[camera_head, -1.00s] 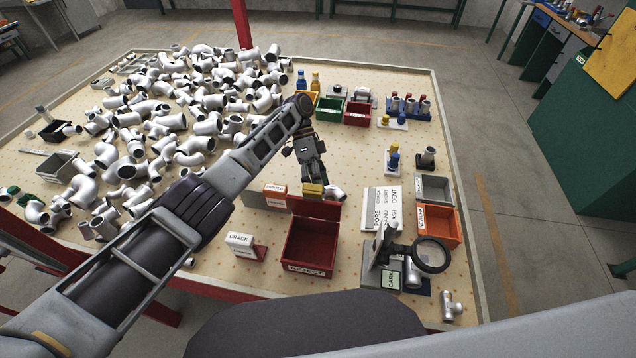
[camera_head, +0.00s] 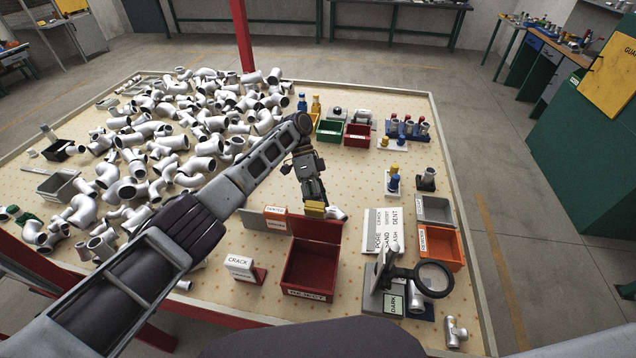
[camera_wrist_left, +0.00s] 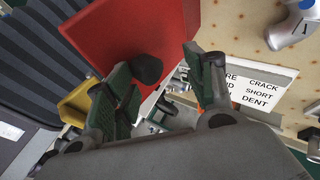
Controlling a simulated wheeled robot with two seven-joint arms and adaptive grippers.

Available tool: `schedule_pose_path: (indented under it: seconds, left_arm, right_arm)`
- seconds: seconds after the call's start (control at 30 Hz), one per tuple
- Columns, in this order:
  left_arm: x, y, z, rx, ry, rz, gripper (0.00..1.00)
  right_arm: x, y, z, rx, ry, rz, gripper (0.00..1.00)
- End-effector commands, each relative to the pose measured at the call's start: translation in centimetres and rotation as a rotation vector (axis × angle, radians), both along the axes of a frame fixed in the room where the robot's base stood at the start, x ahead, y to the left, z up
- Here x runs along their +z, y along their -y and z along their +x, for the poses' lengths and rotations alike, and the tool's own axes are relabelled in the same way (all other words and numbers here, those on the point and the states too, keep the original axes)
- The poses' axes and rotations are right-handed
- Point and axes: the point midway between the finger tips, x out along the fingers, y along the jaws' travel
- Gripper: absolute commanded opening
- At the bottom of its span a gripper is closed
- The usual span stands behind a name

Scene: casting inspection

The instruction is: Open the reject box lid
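The red reject box (camera_head: 308,275) stands near the front of the table, with its label on the front wall. Its lid (camera_head: 316,229) is raised at the back, and I see into the box, which looks empty. My left gripper (camera_head: 314,203) is just above and behind the lid's top edge. In the left wrist view the red lid panel (camera_wrist_left: 130,35) fills the upper middle, with a black knob (camera_wrist_left: 148,69) on it. The gripper's fingers (camera_wrist_left: 165,92) are apart, with the knob showing between them; I cannot tell whether they touch it. The right gripper is not in view.
A CRACK sign (camera_head: 240,267) stands left of the box. A magnifier (camera_head: 434,276) on a stand is to the right, with an orange bin (camera_head: 440,246) and a grey bin (camera_head: 434,210) behind it. Many metal pipe fittings (camera_head: 190,130) cover the table's left side.

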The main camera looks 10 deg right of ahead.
Motion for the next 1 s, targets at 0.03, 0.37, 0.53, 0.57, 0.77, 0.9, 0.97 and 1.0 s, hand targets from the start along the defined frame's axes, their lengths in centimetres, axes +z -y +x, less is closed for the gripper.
schedule_pose_path:
  seconds: [0.03, 0.37, 0.53, 0.57, 0.77, 0.9, 0.97, 1.0]
  left_arm:
    - [0.3, -0.1, 0.0, -0.001, 0.003, 0.001, 0.51]
    - [3.5, 0.0, -0.1, -0.004, 0.0, -0.001, 0.51]
    - [5.4, 0.1, -0.1, -0.005, 0.001, -0.002, 0.51]
    - [5.7, 0.1, -0.2, -0.004, 0.001, -0.003, 0.51]
    - [7.6, 0.2, -0.2, -0.005, 0.001, -0.003, 0.51]
    - [8.4, 0.1, -0.3, -0.006, -0.001, -0.003, 0.51]
    - [8.6, 0.1, -0.3, -0.004, -0.001, -0.003, 0.51]
    - [8.7, 0.2, -0.3, -0.005, -0.002, -0.004, 0.51]
  right_arm:
    - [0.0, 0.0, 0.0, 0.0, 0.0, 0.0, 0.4]
    - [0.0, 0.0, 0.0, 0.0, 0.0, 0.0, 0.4]
    - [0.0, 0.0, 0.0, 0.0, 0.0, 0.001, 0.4]
    - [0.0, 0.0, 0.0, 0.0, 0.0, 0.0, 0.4]
    - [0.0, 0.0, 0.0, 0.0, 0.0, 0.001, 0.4]
    - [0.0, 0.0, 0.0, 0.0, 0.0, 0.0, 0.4]
    - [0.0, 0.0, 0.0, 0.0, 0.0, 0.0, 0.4]
    - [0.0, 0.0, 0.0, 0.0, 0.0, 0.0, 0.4]
